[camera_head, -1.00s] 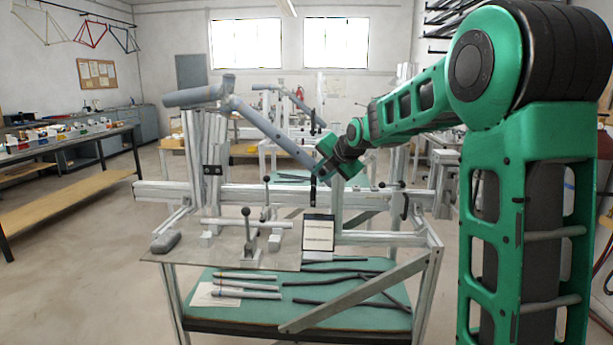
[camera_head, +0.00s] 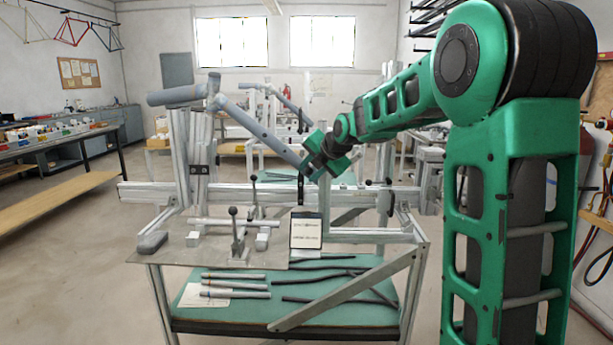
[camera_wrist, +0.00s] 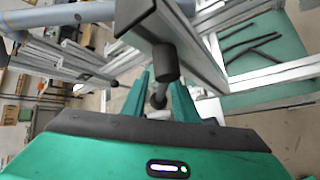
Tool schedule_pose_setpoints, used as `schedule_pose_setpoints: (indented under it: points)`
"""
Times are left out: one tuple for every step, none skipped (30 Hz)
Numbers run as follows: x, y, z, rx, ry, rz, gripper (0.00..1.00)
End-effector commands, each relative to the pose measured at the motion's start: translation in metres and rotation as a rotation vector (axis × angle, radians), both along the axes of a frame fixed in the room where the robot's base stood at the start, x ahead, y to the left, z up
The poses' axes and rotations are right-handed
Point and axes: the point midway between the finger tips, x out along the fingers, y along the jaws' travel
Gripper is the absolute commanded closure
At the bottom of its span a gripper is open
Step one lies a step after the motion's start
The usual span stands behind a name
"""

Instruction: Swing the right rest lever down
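My gripper (camera_head: 318,168) is above the jig's long rail, beside the lower end of the sloping grey tube (camera_head: 262,131). In the wrist view its two green fingers (camera_wrist: 160,98) are apart. A thin metal rod with a dark rounded end (camera_wrist: 158,96) shows between them; I cannot tell if they touch it. A black cylindrical knob (camera_wrist: 166,62) on a pale bar is just beyond. I cannot tell which lever is the right rest lever.
The green lower shelf (camera_head: 330,312) holds several tubes. Floor left of the jig is clear.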

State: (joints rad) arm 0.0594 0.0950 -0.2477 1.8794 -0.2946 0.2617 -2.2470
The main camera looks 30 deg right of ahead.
Motion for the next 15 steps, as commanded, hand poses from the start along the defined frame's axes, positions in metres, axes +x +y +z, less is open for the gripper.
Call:
schedule_pose_setpoints:
  points:
    - [-0.006,0.000,0.006,0.000,-0.004,0.000,0.73]
    - [-0.010,-0.001,0.010,0.000,-0.005,0.000,0.73]
    - [-0.016,-0.001,0.014,0.000,-0.005,0.000,0.73]
    - [-0.021,-0.001,0.017,0.000,-0.004,-0.001,0.73]
    - [-0.025,-0.002,0.021,0.000,-0.003,-0.002,0.73]
    - [-0.032,-0.002,0.025,0.000,-0.004,-0.001,0.73]
    - [-0.036,-0.002,0.029,0.000,-0.004,-0.001,0.73]
    - [-0.040,-0.002,0.032,0.000,-0.003,-0.002,0.73]
    - [-0.046,-0.003,0.037,0.000,-0.003,-0.002,0.73]
    - [-0.050,-0.003,0.040,0.000,-0.003,-0.002,0.73]
    - [-0.054,-0.003,0.042,0.000,-0.003,-0.001,0.73]
    - [-0.059,-0.003,0.045,0.001,-0.001,-0.001,0.73]
    - [-0.062,-0.003,0.048,0.001,-0.001,-0.001,0.73]
    - [-0.065,-0.003,0.050,0.001,-0.001,-0.001,0.73]
    - [-0.068,-0.003,0.052,0.001,0.000,-0.001,0.73]
